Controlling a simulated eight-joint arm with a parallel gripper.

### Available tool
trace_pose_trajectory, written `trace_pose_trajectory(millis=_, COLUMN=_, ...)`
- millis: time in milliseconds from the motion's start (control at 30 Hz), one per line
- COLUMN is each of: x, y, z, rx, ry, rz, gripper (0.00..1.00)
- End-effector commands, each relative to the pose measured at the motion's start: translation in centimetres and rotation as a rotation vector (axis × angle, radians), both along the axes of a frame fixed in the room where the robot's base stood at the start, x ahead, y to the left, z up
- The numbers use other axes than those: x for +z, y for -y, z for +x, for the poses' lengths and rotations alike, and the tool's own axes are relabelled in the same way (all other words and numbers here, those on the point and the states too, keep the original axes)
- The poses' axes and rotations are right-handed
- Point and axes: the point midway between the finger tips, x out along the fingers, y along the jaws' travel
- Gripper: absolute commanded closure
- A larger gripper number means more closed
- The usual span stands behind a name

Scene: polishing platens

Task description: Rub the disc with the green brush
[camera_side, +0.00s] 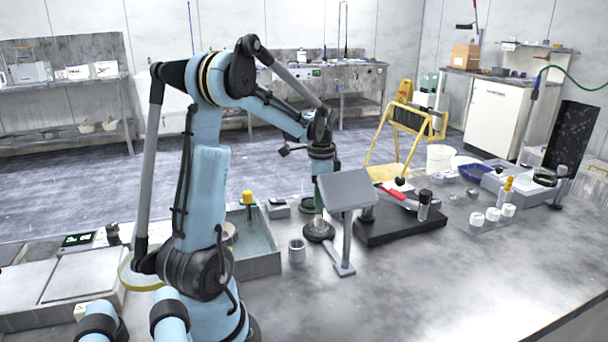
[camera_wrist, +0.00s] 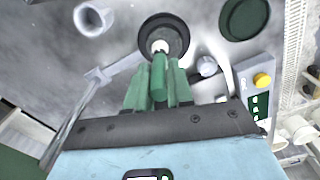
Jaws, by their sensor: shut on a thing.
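My gripper (camera_wrist: 158,92) points down and is shut on the green brush (camera_wrist: 158,75), whose upright handle lies between the green fingers. In the side view my gripper (camera_side: 320,188) is partly hidden by a grey tilted plate. A pale collar and a round black piece (camera_wrist: 165,30) show at the handle's lower end; in the side view this round black piece (camera_side: 318,231) is at bench level. I cannot tell whether it is the brush head or a separate base, or whether they touch. A dark green disc (camera_wrist: 245,17) lies beside it, apart from the brush; it also shows behind in the side view (camera_side: 309,204).
The grey plate on a post (camera_side: 347,188) stands close right of my gripper. A metal cup (camera_side: 297,251) is at the front left. A tray (camera_side: 262,262) is to the left and a black slab (camera_side: 400,226) to the right. The front bench is clear.

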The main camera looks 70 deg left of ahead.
Motion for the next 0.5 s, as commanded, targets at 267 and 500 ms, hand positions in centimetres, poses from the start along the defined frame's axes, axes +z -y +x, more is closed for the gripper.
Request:
trace_pose_trajectory(millis=267, x=0.0, y=2.6, z=0.0, rx=-0.003, ry=0.0, rz=0.0, gripper=1.0)
trace_pose_trajectory(millis=500, x=2.9, y=2.5, z=0.0, rx=0.0, ry=0.0, rz=0.0, gripper=1.0)
